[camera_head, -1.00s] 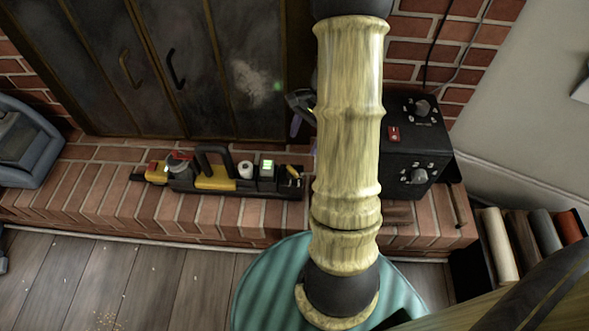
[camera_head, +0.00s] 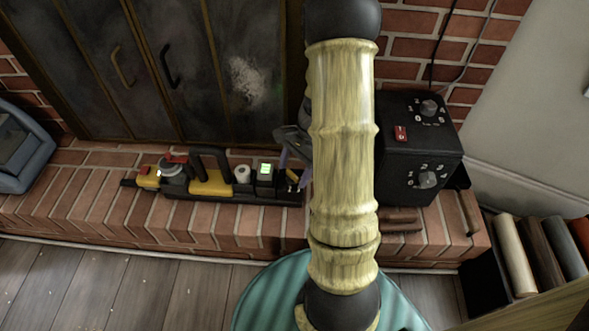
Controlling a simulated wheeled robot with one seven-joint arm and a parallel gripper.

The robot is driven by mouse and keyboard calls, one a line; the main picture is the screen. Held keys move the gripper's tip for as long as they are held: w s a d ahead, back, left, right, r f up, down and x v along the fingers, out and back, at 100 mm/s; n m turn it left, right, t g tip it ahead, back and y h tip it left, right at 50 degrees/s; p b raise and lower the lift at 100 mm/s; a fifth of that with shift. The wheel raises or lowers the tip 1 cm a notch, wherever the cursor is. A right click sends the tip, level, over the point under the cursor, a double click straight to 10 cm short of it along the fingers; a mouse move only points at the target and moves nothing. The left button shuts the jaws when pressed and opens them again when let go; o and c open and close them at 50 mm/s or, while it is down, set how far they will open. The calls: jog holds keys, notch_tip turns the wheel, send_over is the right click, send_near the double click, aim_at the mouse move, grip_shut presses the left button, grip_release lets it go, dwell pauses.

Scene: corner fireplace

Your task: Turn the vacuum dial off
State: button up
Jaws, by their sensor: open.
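A black control box (camera_head: 395,150) stands on the brick hearth, just right of my arm in the head view. Its face has an upper grey dial (camera_head: 429,107), a lower grey dial (camera_head: 428,180) and a red switch (camera_head: 401,133). The labels are too small to read, so I cannot tell which dial is the vacuum one. My gripper (camera_head: 293,143) is open and shows in part at the left edge of my arm, left of the box and apart from the dials. My arm hides the rest of it and the box's left side.
A black and yellow tool caddy (camera_head: 213,186) lies on the hearth (camera_head: 130,205) left of my gripper, before dark fireplace doors (camera_head: 200,60). Cables (camera_head: 430,50) hang above the box. A black holder with several rolls (camera_head: 515,255) stands at the right.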

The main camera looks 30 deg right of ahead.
jog(key=c, duration=1)
jog(key=shift+r+p, duration=0.1)
jog(key=shift+p, duration=0.5)
jog(key=n+p, duration=0.1)
jog(key=p, duration=0.1)
jog(key=shift+r+n+g+p, duration=0.2)
jog(key=shift+n+g+p, duration=0.15)
jog(key=shift+n+g, duration=0.05)
jog(key=n+g+p, duration=0.1)
jog(key=n+p, duration=0.2)
jog(key=p, duration=0.2)
jog(key=shift+w+h, duration=0.15)
jog(key=shift+h, duration=0.15)
jog(key=n+p, duration=0.2)
jog(key=p, duration=0.2)
jog(key=shift+w+a+n+g+h, duration=0.1)
jog(key=shift+n+g+h, duration=0.3)
jog(key=shift+f+n+h+p, duration=0.3)
jog(key=shift+n+p, duration=0.4)
jog(key=shift+p, duration=0.15)
